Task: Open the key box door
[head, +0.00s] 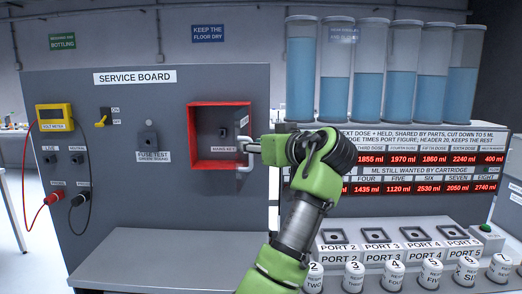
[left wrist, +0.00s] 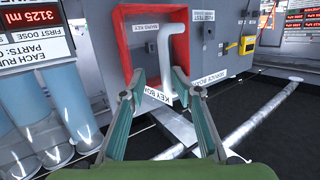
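The red key box (head: 191,140) is set in the service board; it also shows in the left wrist view (left wrist: 124,45). Its grey inside and a mains key label are visible. The pale door handle (head: 241,169) is at the box's right side in the head view. In the left wrist view the handle (left wrist: 165,50) lies ahead, between the fingers. My left gripper (left wrist: 158,80) is open, with its fingers apart around the handle's line and no contact visible. My right gripper is not in view.
The service board (head: 130,190) also carries a yellow volt meter (head: 54,117), a switch (head: 104,118) and a fuse test socket (head: 149,139). To the right stand tall blue-filled cylinders (head: 370,75), red displays and several white cartridges (head: 394,274). A grey ledge (head: 150,255) juts out below.

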